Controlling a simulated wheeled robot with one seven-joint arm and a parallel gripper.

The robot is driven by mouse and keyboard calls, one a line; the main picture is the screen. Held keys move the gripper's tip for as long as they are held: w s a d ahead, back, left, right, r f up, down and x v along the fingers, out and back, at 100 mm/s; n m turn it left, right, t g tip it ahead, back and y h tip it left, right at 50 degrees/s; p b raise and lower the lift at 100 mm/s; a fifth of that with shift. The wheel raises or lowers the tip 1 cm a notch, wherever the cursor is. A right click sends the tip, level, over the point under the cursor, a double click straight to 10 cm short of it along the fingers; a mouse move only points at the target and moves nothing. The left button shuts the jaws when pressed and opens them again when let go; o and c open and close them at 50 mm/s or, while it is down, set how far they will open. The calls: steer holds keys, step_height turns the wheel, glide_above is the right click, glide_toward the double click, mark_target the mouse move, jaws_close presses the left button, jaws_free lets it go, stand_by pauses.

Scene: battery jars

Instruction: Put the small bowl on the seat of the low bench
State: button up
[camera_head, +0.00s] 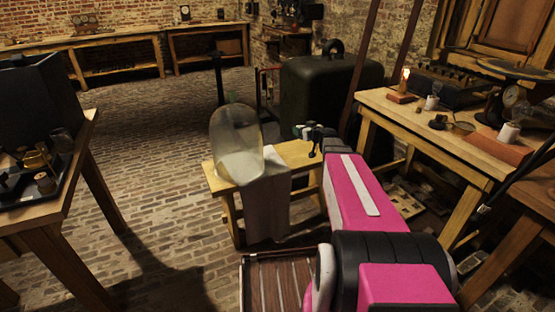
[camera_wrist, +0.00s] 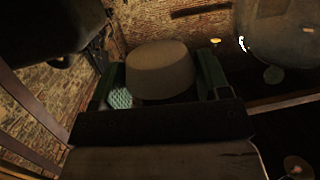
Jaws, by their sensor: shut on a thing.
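My gripper (camera_head: 309,132) is at the end of my pink arm, in line with the right end of the low bench (camera_head: 302,156) in the head view. In the wrist view the small bowl (camera_wrist: 161,70), plain and grey-brown, sits between the green-lined fingers of my gripper (camera_wrist: 160,85), which is shut on it. The bowl cannot be made out in the head view. The bench has a pale wooden seat, partly hidden by my arm. I cannot tell the height of the bowl above the seat.
A large glass jar (camera_head: 237,144) stands on the bench's left part, beside a pale cloth (camera_head: 266,208) hanging over the front edge. A dark green chest (camera_head: 325,92) stands behind. Worktables with small items are at left (camera_head: 85,140) and right (camera_head: 470,148).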

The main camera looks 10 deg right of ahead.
mark_target(286, 160)
steer(key=s+f+n+y, duration=0.1)
steer(key=s+f, duration=0.2)
steer(key=f, duration=0.9)
steer(key=shift+s+d+g, duration=0.3)
steer(key=shift+s+d, duration=0.05)
steer(key=shift+d, duration=0.05)
steer(key=w+a+f, duration=0.1)
steer(key=w, duration=0.2)
steer(key=w+a+f, duration=0.2)
steer(key=w, duration=0.1)
steer(key=w+a+f, duration=0.2)
steer(key=w, duration=0.1)
steer(key=shift+f, duration=0.15)
steer(key=w+a+f, duration=0.1)
steer(key=w+f, duration=0.1)
steer(key=w, duration=0.1)
steer(key=shift+a+f, duration=0.35)
steer(key=shift+a, duration=0.05)
steer(key=shift+f, duration=0.1)
steer(key=o, duration=0.9)
